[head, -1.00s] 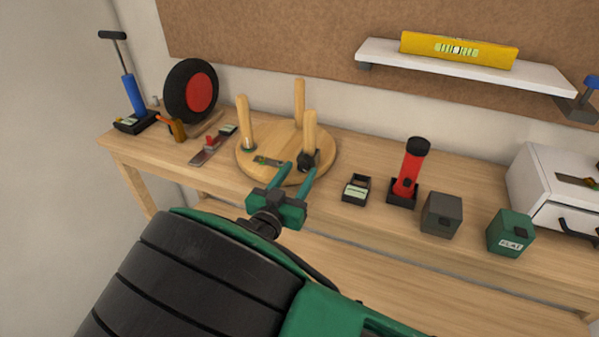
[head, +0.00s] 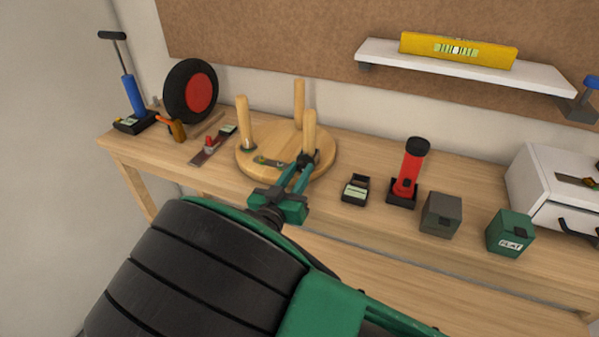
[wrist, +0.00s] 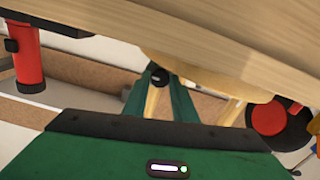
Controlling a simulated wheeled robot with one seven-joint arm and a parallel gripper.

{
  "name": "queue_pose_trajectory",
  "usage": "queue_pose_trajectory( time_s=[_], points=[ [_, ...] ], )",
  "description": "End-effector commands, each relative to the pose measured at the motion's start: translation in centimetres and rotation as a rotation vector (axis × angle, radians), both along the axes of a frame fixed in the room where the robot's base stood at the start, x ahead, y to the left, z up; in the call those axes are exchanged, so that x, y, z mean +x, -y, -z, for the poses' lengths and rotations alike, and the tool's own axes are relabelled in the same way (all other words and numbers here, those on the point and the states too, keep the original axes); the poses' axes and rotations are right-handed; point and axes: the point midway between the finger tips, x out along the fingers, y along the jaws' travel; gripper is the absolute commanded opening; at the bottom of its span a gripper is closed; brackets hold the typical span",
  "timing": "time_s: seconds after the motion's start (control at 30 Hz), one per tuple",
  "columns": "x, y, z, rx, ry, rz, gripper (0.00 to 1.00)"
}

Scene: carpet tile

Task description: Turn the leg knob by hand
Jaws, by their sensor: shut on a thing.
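An upturned round wooden stool (head: 265,172) lies on the workbench with three legs pointing up. The black leg knob (head: 306,159) is at the base of the front right leg (head: 309,130). My gripper (head: 304,167) reaches in from the front, its two green fingers closed on the knob. In the wrist view the dark knob (wrist: 160,76) shows between the fingertips, and the stool seat (wrist: 205,66) is just beyond. The fingers partly hide the knob in the head view.
To the right stand a small black box (head: 356,189), a red flashlight (head: 410,165), a grey box (head: 441,214) and a green box (head: 510,232). A shelf (head: 470,68) hangs above.

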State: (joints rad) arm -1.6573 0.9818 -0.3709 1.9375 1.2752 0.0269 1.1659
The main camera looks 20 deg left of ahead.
Motion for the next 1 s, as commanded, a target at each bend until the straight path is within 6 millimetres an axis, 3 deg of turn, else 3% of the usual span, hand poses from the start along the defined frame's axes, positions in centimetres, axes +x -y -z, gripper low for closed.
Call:
queue_pose_trajectory(
  time_s=[0.2, 0.5, 0.53, 0.6, 1.0],
  points=[
    [-0.03, -0.09, 0.03, -0.109, -0.01, -0.001, 0.02],
    [-0.07, -0.13, 0.05, -0.118, -0.011, -0.002, 0.02],
    [-0.07, -0.13, 0.05, -0.118, -0.011, -0.002, 0.27],
    [-0.07, -0.13, 0.05, -0.118, -0.011, -0.002, 0.43],
    [-0.63, -0.17, 0.05, -0.118, -0.011, -0.002, 0.43]
  ],
)
